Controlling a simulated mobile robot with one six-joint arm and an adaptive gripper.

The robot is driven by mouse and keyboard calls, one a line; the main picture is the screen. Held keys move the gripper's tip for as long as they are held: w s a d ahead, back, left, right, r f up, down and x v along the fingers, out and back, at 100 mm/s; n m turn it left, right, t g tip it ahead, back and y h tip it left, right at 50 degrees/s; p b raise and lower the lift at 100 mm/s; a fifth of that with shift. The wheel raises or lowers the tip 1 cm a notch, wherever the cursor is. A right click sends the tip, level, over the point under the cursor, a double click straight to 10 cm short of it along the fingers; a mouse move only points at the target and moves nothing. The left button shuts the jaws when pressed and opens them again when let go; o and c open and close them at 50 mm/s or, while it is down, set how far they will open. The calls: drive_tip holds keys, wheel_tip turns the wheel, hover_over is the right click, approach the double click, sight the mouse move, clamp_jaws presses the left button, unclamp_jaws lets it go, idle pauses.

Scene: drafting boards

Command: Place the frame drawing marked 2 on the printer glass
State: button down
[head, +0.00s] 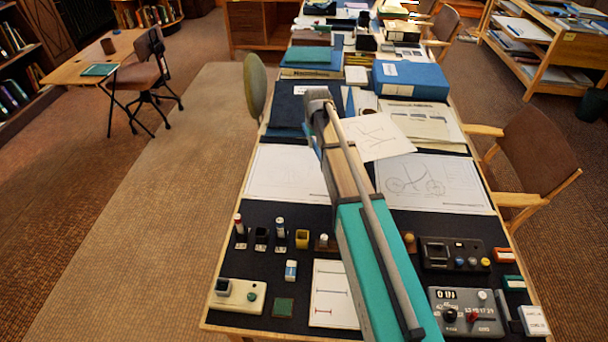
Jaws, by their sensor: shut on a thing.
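A white sheet (384,137) with a simple line drawing, like a bicycle frame, lies at an angle just right of my arm. Its left edge goes behind the arm, and I cannot tell whether it is held or rests on the papers below. No number is readable on it. A second sheet (425,184) with a whole bicycle drawing lies flat nearer to me. My arm reaches up the middle of the table and hides what is beneath it; my gripper does not show. I cannot identify the printer glass.
Another pale drawing (287,174) lies left of the arm. Small bottles and blocks stand on the dark mat (265,214). Control boxes (466,312) crowd the near right. A blue box (410,81) and stacked folders fill the far part. A chair (538,160) stands at the right edge.

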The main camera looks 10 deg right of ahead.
drive_tip(key=b, duration=0.5)
hover_over(301, 176)
drive_tip(key=shift+d+f, duration=0.2)
drive_tip(key=shift+f, duration=1.25)
drive_tip(key=shift+d+f, duration=0.15)
drive_tip(key=shift+f, duration=1.25)
drive_tip(key=shift+s+a+f+b, duration=0.25)
drive_tip(key=shift+a+f+b, duration=0.15)
drive_tip(key=shift+f+b, duration=0.35)
wheel_tip(301, 176, down, 2)
drive_tip(key=b, duration=0.2)
drive_tip(key=shift+f+b, duration=0.25)
drive_tip(key=shift+b, duration=0.05)
drive_tip(key=c, duration=0.6)
unclamp_jaws()
drive_tip(key=shift+c, duration=0.2)
drive_tip(key=shift+r, duration=0.1)
